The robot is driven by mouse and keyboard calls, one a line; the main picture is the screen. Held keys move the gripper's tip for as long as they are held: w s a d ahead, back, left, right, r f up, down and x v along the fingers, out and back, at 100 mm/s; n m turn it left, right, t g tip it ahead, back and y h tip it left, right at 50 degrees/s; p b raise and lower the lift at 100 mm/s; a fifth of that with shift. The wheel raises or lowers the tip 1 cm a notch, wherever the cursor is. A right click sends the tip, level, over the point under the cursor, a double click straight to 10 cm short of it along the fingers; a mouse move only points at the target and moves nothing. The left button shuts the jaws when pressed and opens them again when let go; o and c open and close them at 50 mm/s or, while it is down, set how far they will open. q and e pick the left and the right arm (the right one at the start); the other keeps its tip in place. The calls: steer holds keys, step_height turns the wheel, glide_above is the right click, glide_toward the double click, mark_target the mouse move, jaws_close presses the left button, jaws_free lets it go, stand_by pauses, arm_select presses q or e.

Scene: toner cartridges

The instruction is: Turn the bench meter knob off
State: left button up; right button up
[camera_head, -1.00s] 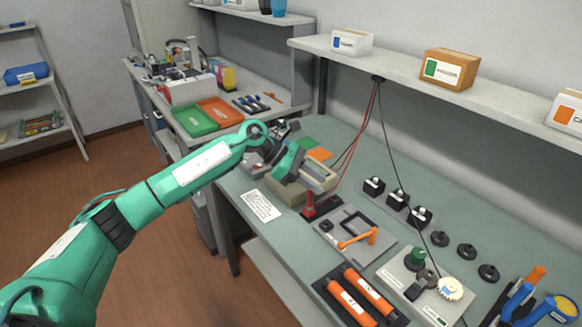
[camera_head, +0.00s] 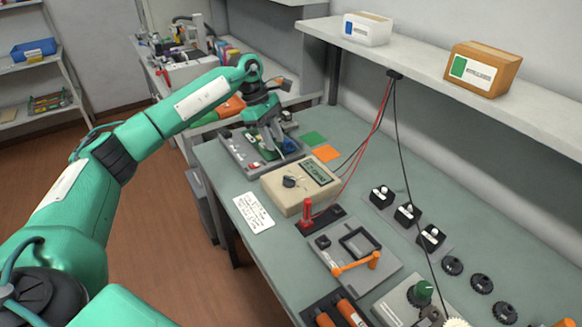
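The bench meter (camera_head: 300,184) is a beige box on the bench, with a green-grey display on its sloped top. Its dark round knob (camera_head: 289,182) shows on the left part of the top face; its pointer setting is too small to read. My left gripper (camera_head: 271,146) is behind and left of the meter, pointing down over a grey tray with small parts, apart from the knob. Its fingers are small and partly hidden by the gripper body, so I cannot tell its opening. My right gripper is not in view.
A grey tray (camera_head: 236,153) lies behind the meter. A red probe (camera_head: 307,214) stands in front of it, near a fixture with an orange handle (camera_head: 358,263). Red and black cables hang at the right. A white note (camera_head: 254,213) lies at the left bench edge.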

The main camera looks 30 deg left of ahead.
mark_target(291, 178)
arm_select(q)
steer(key=p+x, duration=0.2)
steer(key=x, duration=0.8)
steer(key=shift+d, duration=0.15)
steer(key=shift+x, duration=0.85)
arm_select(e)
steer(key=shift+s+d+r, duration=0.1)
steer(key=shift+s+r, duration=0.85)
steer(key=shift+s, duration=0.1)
arm_select(q)
steer(key=shift+c, duration=0.2)
jaws_close()
